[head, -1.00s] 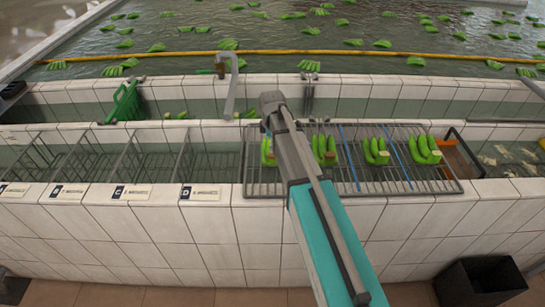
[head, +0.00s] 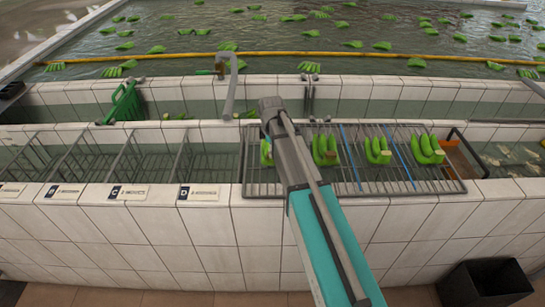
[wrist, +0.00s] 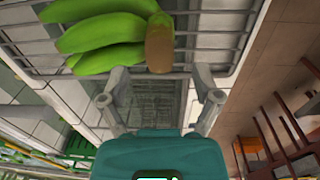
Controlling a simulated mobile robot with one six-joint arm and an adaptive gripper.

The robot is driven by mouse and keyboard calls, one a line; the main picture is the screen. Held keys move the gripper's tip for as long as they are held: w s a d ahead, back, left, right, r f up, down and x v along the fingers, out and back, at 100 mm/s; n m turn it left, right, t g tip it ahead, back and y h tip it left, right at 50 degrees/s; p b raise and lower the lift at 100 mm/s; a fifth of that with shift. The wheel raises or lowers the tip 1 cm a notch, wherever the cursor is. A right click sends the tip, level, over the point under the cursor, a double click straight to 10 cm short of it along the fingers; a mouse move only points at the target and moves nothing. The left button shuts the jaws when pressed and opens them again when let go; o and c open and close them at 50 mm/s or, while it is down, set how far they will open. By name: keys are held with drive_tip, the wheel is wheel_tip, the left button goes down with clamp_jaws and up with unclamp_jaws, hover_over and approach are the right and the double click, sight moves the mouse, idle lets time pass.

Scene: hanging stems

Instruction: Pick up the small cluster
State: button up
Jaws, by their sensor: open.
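Several green banana clusters lie in a row on a wire rack (head: 290,187) in the head view. One cluster (head: 266,152) is partly hidden by my arm, and others (head: 324,150) (head: 376,150) (head: 428,150) lie to its right. I cannot tell for sure which is the small one. In the wrist view a cluster (wrist: 105,38) with a brown cut crown (wrist: 159,48) lies on the wires at the top, beyond my gripper (wrist: 160,98). The gripper's two fingers are apart with nothing between them. The fingertips are not clearly visible in the head view.
Blue strips (head: 349,157) divide the rack. Empty wire dividers (head: 128,158) with letter labels stand left. A grey curved pipe (head: 230,88) rises behind my arm. A brown tray (head: 462,152) is at the right. A black bin (head: 482,284) stands on the floor.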

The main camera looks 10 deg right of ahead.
sight(265, 160)
drive_tip(key=shift+f+b, duration=0.9)
drive_tip(key=shift+f, duration=0.25)
clamp_jaws()
